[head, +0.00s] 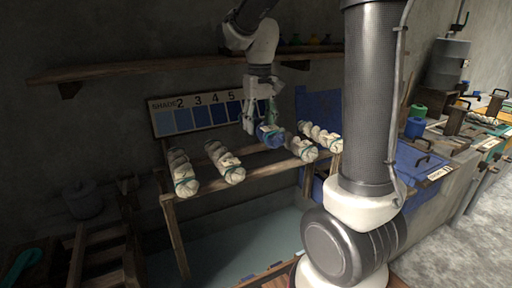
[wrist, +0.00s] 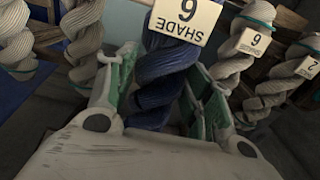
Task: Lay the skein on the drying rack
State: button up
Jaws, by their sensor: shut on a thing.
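My gripper (head: 261,120) is shut on a blue twisted skein (head: 270,136). In the wrist view the blue skein (wrist: 152,75) runs between the green-padded fingers of the gripper (wrist: 162,98). It carries a pale tag (wrist: 182,18) marked SHADE and a digit that looks like 6. The drying rack (head: 205,187) is a wooden frame with rails. The blue skein is at the rack's rail level, between pale skeins. I cannot tell whether it touches the rails.
Pale skeins lie across the rack on the left (head: 182,172) and right (head: 323,138). A shade board (head: 180,119) with blue swatches hangs behind. A shelf (head: 140,68) runs above. A trough (head: 225,245) lies below.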

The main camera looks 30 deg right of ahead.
notch_tip(320, 180, down, 7)
jog(key=shift+f, duration=0.15)
dwell(0.4)
jog(key=o, duration=1.2)
jog(key=shift+f, duration=0.1)
